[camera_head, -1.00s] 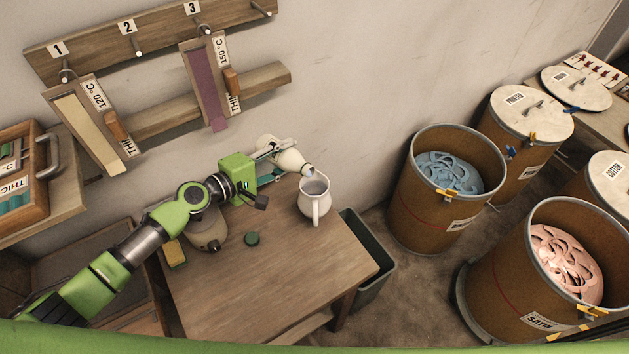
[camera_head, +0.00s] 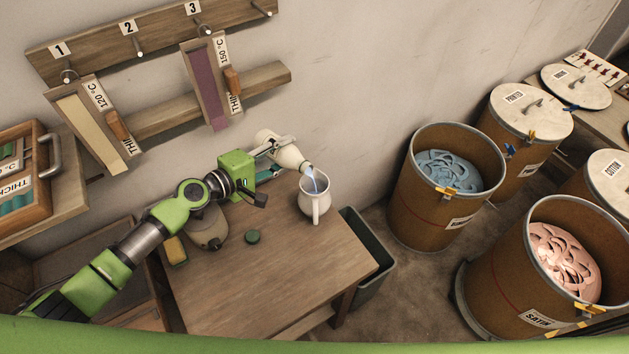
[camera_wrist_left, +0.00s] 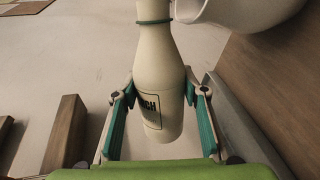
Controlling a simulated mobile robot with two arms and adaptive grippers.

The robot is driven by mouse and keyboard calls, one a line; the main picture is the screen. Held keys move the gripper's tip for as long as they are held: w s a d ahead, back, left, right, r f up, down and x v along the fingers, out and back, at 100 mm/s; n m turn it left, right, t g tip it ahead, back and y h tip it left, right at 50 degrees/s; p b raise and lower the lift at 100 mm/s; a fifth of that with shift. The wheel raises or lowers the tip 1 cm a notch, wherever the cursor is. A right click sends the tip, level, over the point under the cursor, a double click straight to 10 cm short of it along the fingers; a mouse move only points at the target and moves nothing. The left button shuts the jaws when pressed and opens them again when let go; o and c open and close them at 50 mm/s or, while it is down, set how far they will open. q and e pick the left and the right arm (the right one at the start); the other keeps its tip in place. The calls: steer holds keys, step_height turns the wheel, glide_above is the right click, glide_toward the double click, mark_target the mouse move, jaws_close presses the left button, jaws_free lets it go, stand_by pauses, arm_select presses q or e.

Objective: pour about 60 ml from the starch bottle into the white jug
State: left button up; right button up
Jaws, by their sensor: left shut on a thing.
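The starch bottle (camera_head: 286,153) is cream white and tilted, with its mouth down to the right over the white jug (camera_head: 315,203). A pale stream runs from its mouth into the jug's opening. The jug stands upright on the wooden table, handle toward the front. My left gripper (camera_head: 277,147) is shut around the bottle's body. In the left wrist view the bottle (camera_wrist_left: 160,85) sits between the two teal-padded fingers (camera_wrist_left: 160,105), its label partly visible, and the jug (camera_wrist_left: 235,12) shows at the top right. The liquid level in the jug cannot be told. My right gripper is not in view.
A green cap (camera_head: 252,237) lies on the table (camera_head: 270,285). A beige rounded container (camera_head: 209,232) and a yellow sponge-like block (camera_head: 176,250) sit at its left. A dark green bin (camera_head: 372,262) stands right of the table. The table's front is clear.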

arm_select(q)
steer(key=shift+r, duration=0.25)
stand_by(1.1)
steer(key=f+b, duration=0.1)
steer(key=f+n+b, duration=0.1)
steer(key=shift+w+a+f+b, duration=0.15)
steer(key=shift+a+f+b, duration=0.05)
steer(key=shift+b, duration=0.2)
steer(key=shift+w+a+n+h, duration=0.1)
steer(key=shift+n+h, duration=0.2)
steer(key=shift+r, duration=0.1)
steer(key=shift+w+a+f+b, duration=0.1)
steer(key=shift+w+f+b, duration=0.05)
steer(key=shift+f+b, duration=0.2)
steer(key=shift+s+d+r+n+g+h, duration=0.15)
steer(key=shift+r+n, duration=0.1)
steer(key=shift+n, duration=0.2)
steer(key=shift+s+d+r+n+g+h, duration=0.1)
steer(key=shift+r+n+g+h, duration=0.1)
steer(key=shift+n, duration=0.25)
